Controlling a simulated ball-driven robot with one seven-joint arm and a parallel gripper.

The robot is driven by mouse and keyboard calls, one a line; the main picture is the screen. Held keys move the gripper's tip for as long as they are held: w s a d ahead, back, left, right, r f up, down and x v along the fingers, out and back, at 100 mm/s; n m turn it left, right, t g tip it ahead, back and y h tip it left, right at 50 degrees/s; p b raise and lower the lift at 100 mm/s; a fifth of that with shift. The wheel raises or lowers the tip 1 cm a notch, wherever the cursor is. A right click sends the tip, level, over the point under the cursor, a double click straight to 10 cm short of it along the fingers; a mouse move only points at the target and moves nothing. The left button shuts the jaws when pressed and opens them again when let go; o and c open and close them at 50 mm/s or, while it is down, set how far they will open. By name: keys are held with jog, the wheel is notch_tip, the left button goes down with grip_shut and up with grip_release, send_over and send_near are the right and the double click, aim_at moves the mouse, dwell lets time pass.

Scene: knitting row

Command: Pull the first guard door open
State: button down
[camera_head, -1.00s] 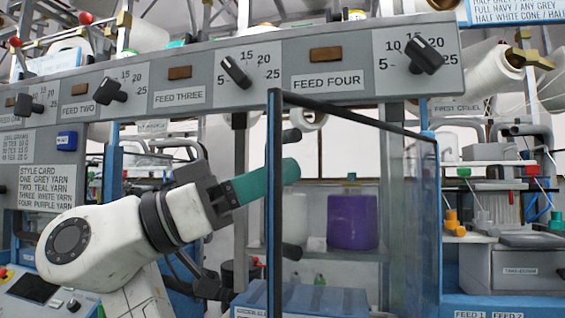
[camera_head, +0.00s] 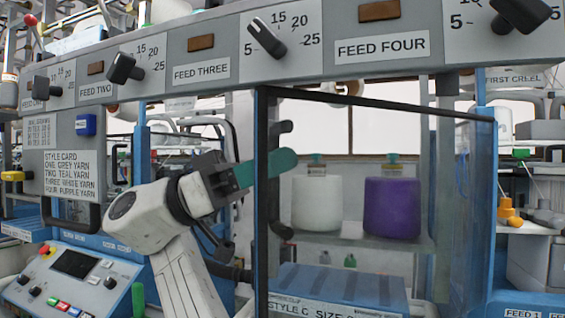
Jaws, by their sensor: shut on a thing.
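The guard door (camera_head: 375,108), a clear panel in a dark frame, stands swung out from the machine under the feed panel. Its free edge is at the left and its other side meets the blue post at the right. A dark bar handle (camera_head: 282,232) runs upright near the free edge. My gripper (camera_head: 279,163), with teal fingers, reaches in from the left and is shut on the handle. The fingers and frame partly hide the grip.
Behind the door, a white cone (camera_head: 317,205) and a purple cone (camera_head: 392,208) stand on a shelf above a blue Style C box (camera_head: 340,288). A control console (camera_head: 75,275) is at lower left. The grey feed panel (camera_head: 210,70) with knobs spans above.

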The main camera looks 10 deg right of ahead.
jog(key=shift+f, duration=0.1)
jog(key=c, duration=1.1)
grip_release()
jog(key=shift+w+d, duration=0.1)
jog(key=shift+c, duration=0.2)
jog(key=shift+o, duration=0.2)
